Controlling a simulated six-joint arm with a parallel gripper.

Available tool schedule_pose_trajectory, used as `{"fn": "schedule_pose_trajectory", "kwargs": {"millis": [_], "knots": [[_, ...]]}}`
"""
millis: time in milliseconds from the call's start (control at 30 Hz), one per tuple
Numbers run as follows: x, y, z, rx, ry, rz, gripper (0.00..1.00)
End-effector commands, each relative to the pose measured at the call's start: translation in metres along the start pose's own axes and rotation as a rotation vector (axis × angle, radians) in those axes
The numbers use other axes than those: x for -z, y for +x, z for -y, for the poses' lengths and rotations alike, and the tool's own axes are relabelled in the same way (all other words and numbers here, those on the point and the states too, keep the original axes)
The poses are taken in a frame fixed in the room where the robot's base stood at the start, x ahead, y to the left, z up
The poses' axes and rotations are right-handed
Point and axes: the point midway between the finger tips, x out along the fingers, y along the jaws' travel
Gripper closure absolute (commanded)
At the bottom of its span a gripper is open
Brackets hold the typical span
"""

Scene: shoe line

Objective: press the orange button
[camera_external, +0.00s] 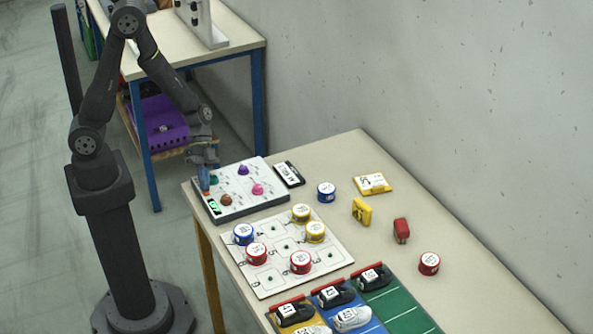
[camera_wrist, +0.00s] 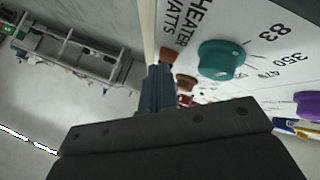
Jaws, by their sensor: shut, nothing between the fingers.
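The button panel (camera_external: 239,206) is a light box with several coloured knobs at the table's far left corner. My gripper (camera_external: 204,188) is shut and empty, pointing down at the panel's left edge. An orange patch shows right at its fingertips in the external view, mostly hidden by the fingers. In the wrist view my gripper (camera_wrist: 158,70) has its blue fingers together, beside an orange-brown button (camera_wrist: 167,56). I cannot tell whether they touch. A teal knob (camera_wrist: 221,60) and a purple knob (camera_wrist: 309,105) are to the right. A brown knob (camera_external: 226,201) sits near the green display.
A pink knob (camera_external: 257,189) is on the panel too. A white board (camera_external: 272,277) with several round tins lies in front of it. Shoes stand on coloured lanes at the front. A black labelled box (camera_external: 288,174) lies behind the panel. The table's right side has free room.

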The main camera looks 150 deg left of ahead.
Motion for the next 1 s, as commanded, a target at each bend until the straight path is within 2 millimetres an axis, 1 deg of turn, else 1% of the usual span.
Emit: {"fn": "schedule_pose_trajectory", "kwargs": {"millis": [467,833,1000], "knots": [[-0.001,0.002,0.001,0.0,0.0,0.001,1.0],[0.007,-0.01,-0.007,0.0,0.001,0.0,1.0],[0.007,-0.011,-0.008,0.0,-0.001,0.0,1.0]]}}
